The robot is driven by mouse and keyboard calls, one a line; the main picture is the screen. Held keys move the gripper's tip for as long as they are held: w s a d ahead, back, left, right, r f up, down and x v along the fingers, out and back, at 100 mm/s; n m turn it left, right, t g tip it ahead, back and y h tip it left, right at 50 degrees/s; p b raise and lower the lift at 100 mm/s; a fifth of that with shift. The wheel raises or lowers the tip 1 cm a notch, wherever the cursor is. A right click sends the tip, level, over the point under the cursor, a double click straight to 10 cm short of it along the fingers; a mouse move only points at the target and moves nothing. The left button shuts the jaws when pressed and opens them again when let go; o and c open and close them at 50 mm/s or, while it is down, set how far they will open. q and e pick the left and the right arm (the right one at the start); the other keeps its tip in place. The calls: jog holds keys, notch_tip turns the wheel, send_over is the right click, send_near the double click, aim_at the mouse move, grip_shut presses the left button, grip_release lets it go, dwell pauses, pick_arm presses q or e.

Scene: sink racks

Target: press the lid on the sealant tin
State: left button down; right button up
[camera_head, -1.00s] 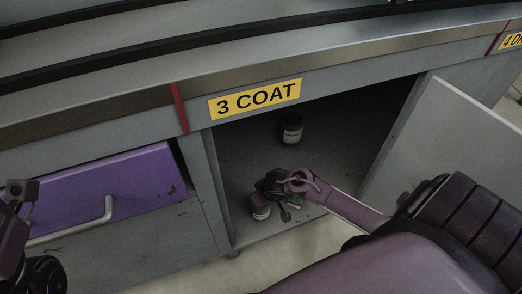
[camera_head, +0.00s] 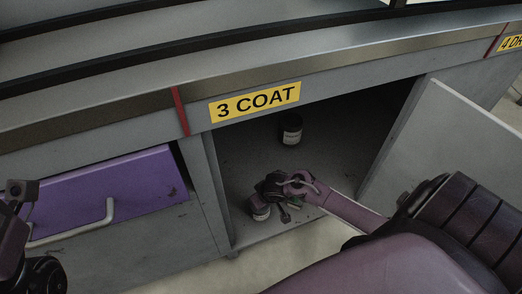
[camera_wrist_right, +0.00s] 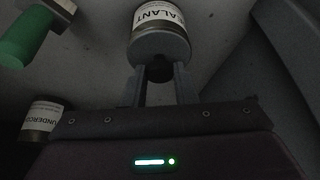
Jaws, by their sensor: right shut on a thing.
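The sealant tin (camera_wrist_right: 165,14) has a white label and is at the top middle of the right wrist view. In the head view a small tin (camera_head: 260,212) beside my right gripper, low in the cabinet, appears to be the same one. A round grey lid (camera_wrist_right: 158,46) faces my fingers at the tin's end, with a dark knob (camera_wrist_right: 160,72). My right gripper (camera_wrist_right: 160,78) is shut on the knob; it also shows in the head view (camera_head: 267,192). I cannot tell whether the lid is fully seated. My left gripper (camera_head: 20,192) is partly visible at the left edge, its jaws unclear.
An undercoat tin (camera_wrist_right: 42,118) and a green-handled tool (camera_wrist_right: 24,36) show at left in the wrist view. Another labelled tin (camera_head: 291,130) stands deeper in the cabinet. The open door (camera_head: 450,150) bounds the right; a purple drawer (camera_head: 105,190) stands out at the left.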

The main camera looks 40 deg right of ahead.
jog(key=shift+p, duration=0.45)
dwell(0.5)
jog(key=o, duration=1.5)
